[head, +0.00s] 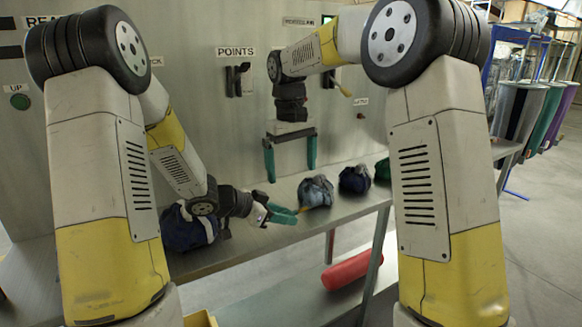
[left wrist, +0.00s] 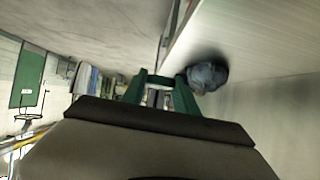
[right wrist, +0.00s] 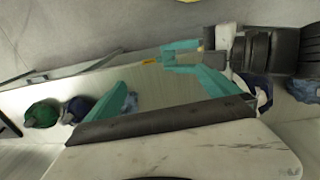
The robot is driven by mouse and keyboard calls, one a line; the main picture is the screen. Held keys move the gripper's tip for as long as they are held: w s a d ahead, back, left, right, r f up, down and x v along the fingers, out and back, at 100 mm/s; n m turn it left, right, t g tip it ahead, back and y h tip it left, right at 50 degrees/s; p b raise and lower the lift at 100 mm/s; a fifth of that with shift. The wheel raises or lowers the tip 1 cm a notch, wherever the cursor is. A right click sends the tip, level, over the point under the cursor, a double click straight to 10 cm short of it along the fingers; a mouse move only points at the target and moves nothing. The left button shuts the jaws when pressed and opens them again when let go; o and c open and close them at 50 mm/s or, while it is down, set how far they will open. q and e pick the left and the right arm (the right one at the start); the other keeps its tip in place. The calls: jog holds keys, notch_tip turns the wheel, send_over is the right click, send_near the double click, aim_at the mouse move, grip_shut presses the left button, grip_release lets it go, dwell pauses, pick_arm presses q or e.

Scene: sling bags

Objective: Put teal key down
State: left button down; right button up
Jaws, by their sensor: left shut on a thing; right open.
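My left gripper (head: 284,215) is low over the bench front, beside the grey-blue bag. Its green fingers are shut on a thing. A small orange-yellow piece (head: 301,209) shows at its fingertips, and it also shows in the right wrist view (right wrist: 150,62). I cannot make out a teal key clearly; the fingers have a similar colour and hide most of what they hold. In the left wrist view the fingers (left wrist: 158,85) point past the grey-blue bag (left wrist: 207,77). My right gripper (head: 290,155) is open and empty above the bench, near the panel.
On the bench (head: 335,208) stand a grey-blue bag (head: 316,191), a navy bag (head: 354,180), a green bag (head: 382,171) and, at left, another navy bag (head: 185,232). A red cylinder (head: 352,270) lies on the lower shelf. The panel (head: 205,95) carries labelled switches behind.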

aim_at(293, 213)
jog(key=f, duration=1.2)
jog(key=shift+w+d+f, duration=0.15)
jog(key=shift+w, duration=0.1)
jog(key=c, duration=1.2)
pick_arm(q)
jog(key=c, duration=0.9)
grip_release()
pick_arm(e)
jog(key=shift+c, duration=0.7)
pick_arm(q)
jog(key=shift+o, duration=0.2)
jog(key=shift+a, duration=0.1)
